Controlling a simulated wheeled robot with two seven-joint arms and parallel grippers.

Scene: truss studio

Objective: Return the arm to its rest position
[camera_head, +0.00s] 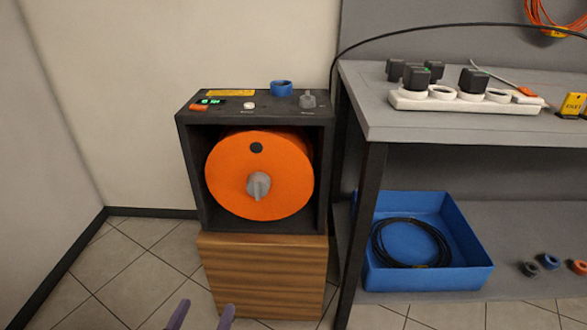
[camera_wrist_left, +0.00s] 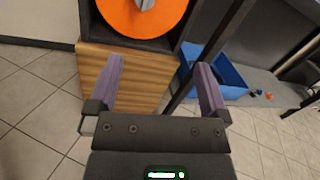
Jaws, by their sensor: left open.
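My left gripper (camera_head: 202,316) shows at the bottom of the head view, with only its two purple fingertips in sight. In the left wrist view my left gripper (camera_wrist_left: 158,88) has its fingers wide apart with nothing between them. It is in front of the wooden block (camera_head: 262,275) and apart from it. The block also shows between the fingers in the left wrist view (camera_wrist_left: 140,72). My right gripper is in neither view.
A dark box (camera_head: 183,170) with an orange disc (camera_head: 235,165) and grey knob stands on the block. To the right is a grey bench (camera_head: 400,125) bearing a white power strip (camera_head: 455,104). A blue bin (camera_head: 480,276) with coiled black cable (camera_head: 440,240) sits on its lower shelf. Tiled floor is clear at left.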

